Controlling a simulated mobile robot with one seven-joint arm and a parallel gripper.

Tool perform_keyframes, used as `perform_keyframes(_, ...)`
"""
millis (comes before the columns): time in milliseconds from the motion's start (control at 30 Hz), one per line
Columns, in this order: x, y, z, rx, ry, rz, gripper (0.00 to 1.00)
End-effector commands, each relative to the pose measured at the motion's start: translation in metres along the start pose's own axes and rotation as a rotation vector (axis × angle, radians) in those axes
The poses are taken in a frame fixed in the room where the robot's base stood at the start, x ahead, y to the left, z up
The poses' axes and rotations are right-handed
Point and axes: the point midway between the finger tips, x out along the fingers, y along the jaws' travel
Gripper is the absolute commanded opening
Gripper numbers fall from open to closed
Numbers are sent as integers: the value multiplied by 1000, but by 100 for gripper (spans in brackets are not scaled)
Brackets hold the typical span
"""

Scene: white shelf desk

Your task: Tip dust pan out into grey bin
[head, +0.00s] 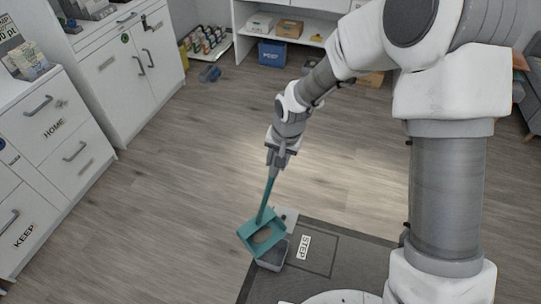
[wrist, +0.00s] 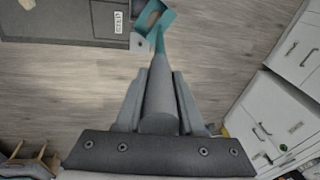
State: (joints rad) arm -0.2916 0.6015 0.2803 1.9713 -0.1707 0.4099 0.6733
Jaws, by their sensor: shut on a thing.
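A teal dust pan (head: 248,239) hangs at the end of its long handle, tilted, with a brownish patch in its open middle. My gripper (head: 275,163) is shut on the handle's upper end and holds the pan low over the floor. The grey bin (head: 272,264) is directly below and beside the pan, partly hidden by it; I cannot tell whether they touch. In the wrist view the handle runs out between the fingers (wrist: 157,95) to the pan (wrist: 165,19) at the top. The bin's inside is mostly hidden.
A dark grey mat (head: 330,262) with a STEP label (head: 303,247) lies right of the bin. White cabinets (head: 45,130) line the left side. A shelf desk (head: 285,32) with a blue box (head: 272,53) stands at the back. The wooden floor between is mostly clear.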

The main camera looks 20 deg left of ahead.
Motion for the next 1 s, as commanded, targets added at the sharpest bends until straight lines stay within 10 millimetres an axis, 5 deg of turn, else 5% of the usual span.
perform_keyframes(1000,-1,84,55,4,84,-124,0)
